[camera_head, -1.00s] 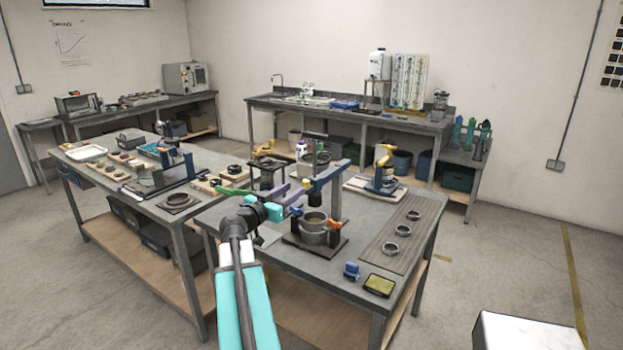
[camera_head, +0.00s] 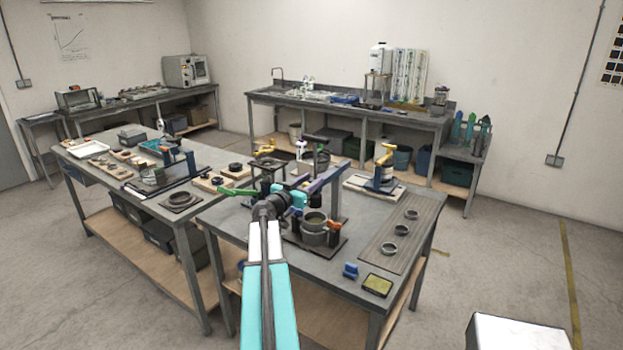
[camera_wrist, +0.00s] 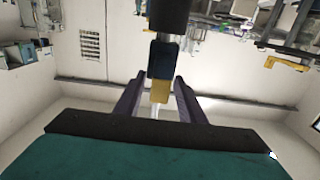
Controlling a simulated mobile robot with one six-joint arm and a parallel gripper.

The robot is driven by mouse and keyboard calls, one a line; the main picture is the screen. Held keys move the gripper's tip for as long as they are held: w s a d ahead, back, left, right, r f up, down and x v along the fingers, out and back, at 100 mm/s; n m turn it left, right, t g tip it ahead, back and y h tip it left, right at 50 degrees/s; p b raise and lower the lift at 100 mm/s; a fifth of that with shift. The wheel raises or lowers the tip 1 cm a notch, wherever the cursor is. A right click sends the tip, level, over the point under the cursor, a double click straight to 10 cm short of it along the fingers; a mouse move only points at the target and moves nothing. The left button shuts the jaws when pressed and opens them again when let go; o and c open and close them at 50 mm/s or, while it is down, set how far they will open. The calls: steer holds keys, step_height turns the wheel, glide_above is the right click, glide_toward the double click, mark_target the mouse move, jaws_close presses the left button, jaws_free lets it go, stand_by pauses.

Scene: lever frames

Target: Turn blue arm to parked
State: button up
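My gripper (camera_head: 322,182) has purple fingers and is over the near bench, at the grey upright stand. In the wrist view my gripper (camera_wrist: 160,78) is open, with one finger on each side of a dark blue arm end (camera_wrist: 163,60) that has a yellow tip. Gaps show between the fingers and the yellow tip, so I see no grip. A black cylinder hides the rest of the blue part. In the head view my arm and gripper cover much of the blue arm, so its angle is not clear.
A cup on a dark base (camera_head: 315,228) stands just below my gripper. A green lever (camera_head: 237,192) is to its left, and a yellow-topped device (camera_head: 385,165) to its right. A ribbed mat (camera_head: 385,245) holds several rings. A blue block (camera_head: 350,271) and a yellow-faced box (camera_head: 377,285) lie in front.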

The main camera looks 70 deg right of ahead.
steer(key=shift+s+d, duration=0.1)
steer(key=shift+d, duration=0.3)
steer(key=shift+c, duration=0.4)
jaws_close()
steer(key=shift+f, duration=0.1)
